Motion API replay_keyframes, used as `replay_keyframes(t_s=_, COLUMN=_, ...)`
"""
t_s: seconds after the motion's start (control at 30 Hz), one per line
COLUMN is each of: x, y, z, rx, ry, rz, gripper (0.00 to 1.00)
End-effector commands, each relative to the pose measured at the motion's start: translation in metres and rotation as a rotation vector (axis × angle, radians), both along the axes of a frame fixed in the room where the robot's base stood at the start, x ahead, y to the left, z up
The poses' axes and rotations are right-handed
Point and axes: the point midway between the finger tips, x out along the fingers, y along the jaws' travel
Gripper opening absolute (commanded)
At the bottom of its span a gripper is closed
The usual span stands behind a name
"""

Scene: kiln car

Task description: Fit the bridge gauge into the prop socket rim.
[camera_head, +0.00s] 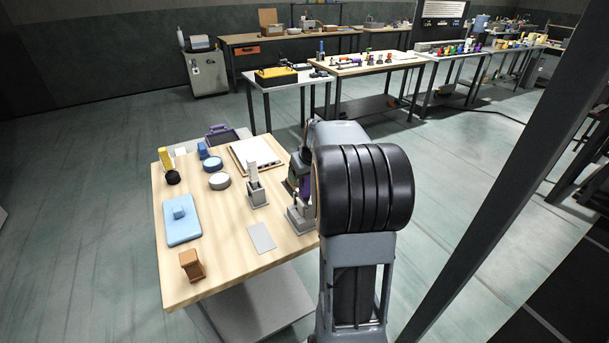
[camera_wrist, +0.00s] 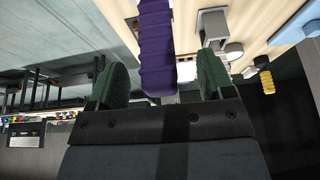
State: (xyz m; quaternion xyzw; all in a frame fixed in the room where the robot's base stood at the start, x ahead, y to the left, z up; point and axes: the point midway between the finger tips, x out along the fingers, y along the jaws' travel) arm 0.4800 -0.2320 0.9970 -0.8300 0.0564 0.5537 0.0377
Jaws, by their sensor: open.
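My gripper (camera_wrist: 163,82) is open, with a green pad on each side of a purple ribbed handle (camera_wrist: 157,45). In the wrist view a gap shows at the right pad; contact on the left is hard to judge. The handle, possibly the bridge gauge's, also shows in the head view as a purple patch (camera_head: 305,187) beside my arm, above a grey stepped block (camera_head: 299,221) at the table's right edge. My arm hides much of the handle.
The wooden table (camera_head: 222,248) also holds a blue slab (camera_head: 184,231), a brown block (camera_head: 192,266), a grey plate (camera_head: 261,237), a white framed board (camera_head: 257,153), a grey round piece (camera_head: 219,181) and a yellow-and-black item (camera_head: 168,165). The front middle is mostly clear.

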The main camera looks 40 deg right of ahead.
Motion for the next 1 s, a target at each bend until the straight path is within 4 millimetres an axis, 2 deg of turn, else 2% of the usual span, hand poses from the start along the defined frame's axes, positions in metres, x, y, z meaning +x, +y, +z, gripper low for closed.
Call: replay_keyframes(t_s=1.0, x=-0.011, y=0.002, z=0.028, rx=0.0, ry=0.0, rz=0.0, gripper=0.74)
